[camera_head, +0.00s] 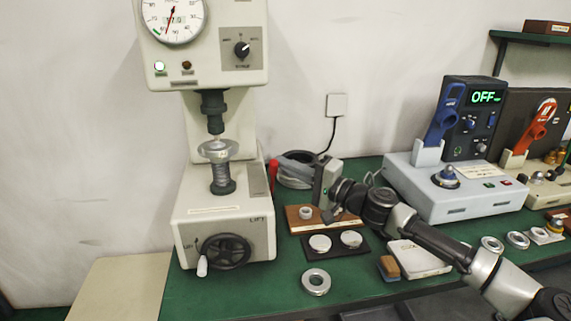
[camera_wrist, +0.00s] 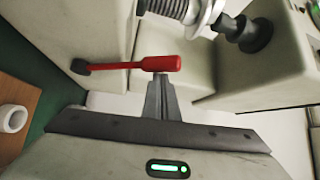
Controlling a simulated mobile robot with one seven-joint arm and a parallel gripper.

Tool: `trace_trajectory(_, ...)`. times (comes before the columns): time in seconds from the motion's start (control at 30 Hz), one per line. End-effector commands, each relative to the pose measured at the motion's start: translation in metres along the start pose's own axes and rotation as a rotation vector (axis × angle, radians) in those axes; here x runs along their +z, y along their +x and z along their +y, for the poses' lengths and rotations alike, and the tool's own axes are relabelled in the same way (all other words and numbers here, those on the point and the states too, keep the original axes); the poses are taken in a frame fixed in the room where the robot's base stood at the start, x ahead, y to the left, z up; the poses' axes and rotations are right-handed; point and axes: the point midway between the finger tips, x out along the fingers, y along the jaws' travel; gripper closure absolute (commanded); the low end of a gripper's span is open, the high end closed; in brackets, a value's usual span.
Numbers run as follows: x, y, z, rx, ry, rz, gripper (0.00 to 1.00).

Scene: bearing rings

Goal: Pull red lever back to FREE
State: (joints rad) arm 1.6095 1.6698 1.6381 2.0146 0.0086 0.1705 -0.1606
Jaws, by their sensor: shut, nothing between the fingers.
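A red lever (camera_wrist: 130,65) with a black pivot is on the side of the pale tester (camera_wrist: 87,27) in the wrist view. It lies almost level, its thick free end to the right. In the head view the red lever (camera_head: 273,172) is a short upright sliver at the tester's right side. My gripper (camera_wrist: 160,80) is shut and empty, its fingertips at the lever's free end; I cannot tell whether they touch. In the head view my gripper (camera_head: 326,185) is right of the tester. No FREE marking is readable.
A round specimen (camera_head: 220,150) sits under the tester's indenter. Below stand a wooden block (camera_head: 297,225) and a dark plate with two discs (camera_head: 320,243). A ring (camera_head: 316,282) lies in front. A blue-levered device (camera_head: 460,190) reading OFF and a red-orange handle (camera_head: 538,122) are at right.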

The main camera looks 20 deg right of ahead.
Motion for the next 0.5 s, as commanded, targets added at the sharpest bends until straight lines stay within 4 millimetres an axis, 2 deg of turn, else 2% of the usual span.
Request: trace_trajectory(0.5, 0.0048, -0.0029, 0.0049, 0.001, 0.002, -0.004, 1.00)
